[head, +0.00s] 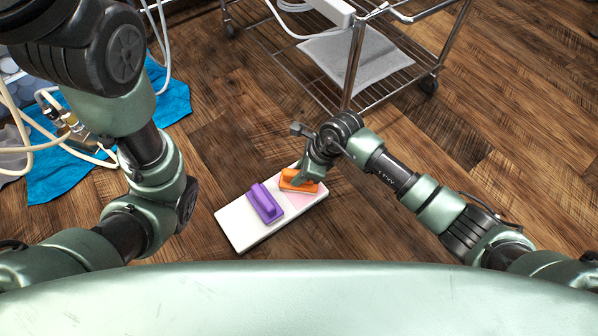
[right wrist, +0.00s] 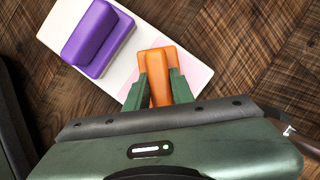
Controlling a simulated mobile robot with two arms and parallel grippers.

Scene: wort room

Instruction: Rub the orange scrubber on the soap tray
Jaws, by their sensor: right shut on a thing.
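The orange scrubber (head: 297,181) is at the upper right end of a white tray (head: 240,233) on the wood floor. My right gripper (head: 307,178) is shut on the orange scrubber; the right wrist view shows its two green fingers (right wrist: 156,88) on both sides of the scrubber's handle (right wrist: 158,75). A pink patch (head: 308,194) shows on the tray beside and under the scrubber. Whether the scrubber touches the tray is hard to tell. A purple scrubber (head: 265,204) rests on the tray to the left. My left gripper is not in view.
A wire shelf cart (head: 350,60) with a grey cloth (head: 358,57) stands at the top right. Blue towels (head: 60,170) with hoses and fittings lie at the left. Bare wood floor (head: 370,220) surrounds the tray.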

